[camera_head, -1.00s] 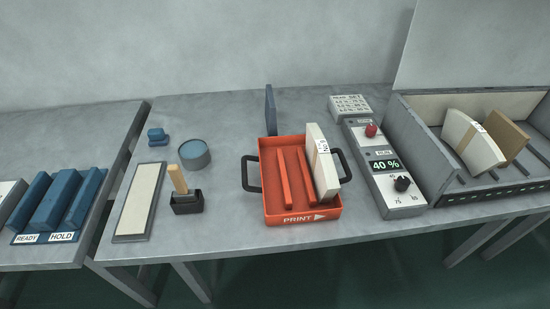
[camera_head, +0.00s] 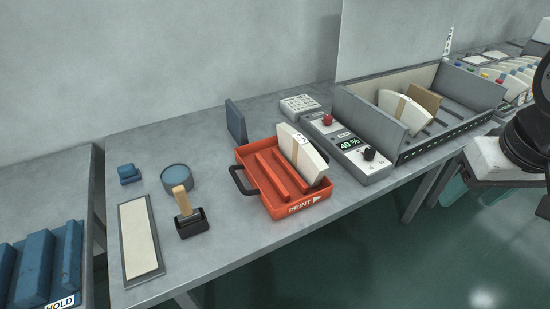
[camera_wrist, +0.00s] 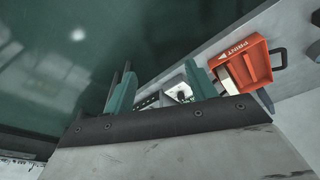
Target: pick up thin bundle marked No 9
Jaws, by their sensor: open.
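A white bundle with a tan band and a small label (camera_head: 304,157) stands on edge in the right side of the orange PRINT tray (camera_head: 258,184). Its number is too small to read. A second white bundle with a tan band (camera_head: 400,110) leans in the grey open box (camera_head: 372,123), beside a brown board; I cannot read a number on it. My gripper (camera_wrist: 160,75) is open and empty in the wrist view, its two teal fingers apart. The orange tray also shows beyond the right finger in the wrist view (camera_wrist: 240,50), apart from it.
A control box reading 40 % (camera_head: 348,148) stands between tray and box. A stamp in a black holder (camera_head: 185,212), a round blue-grey tin (camera_head: 176,176) and a long pale pad (camera_head: 139,238) lie left. A rack of several pale pieces (camera_head: 512,80) is far right.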

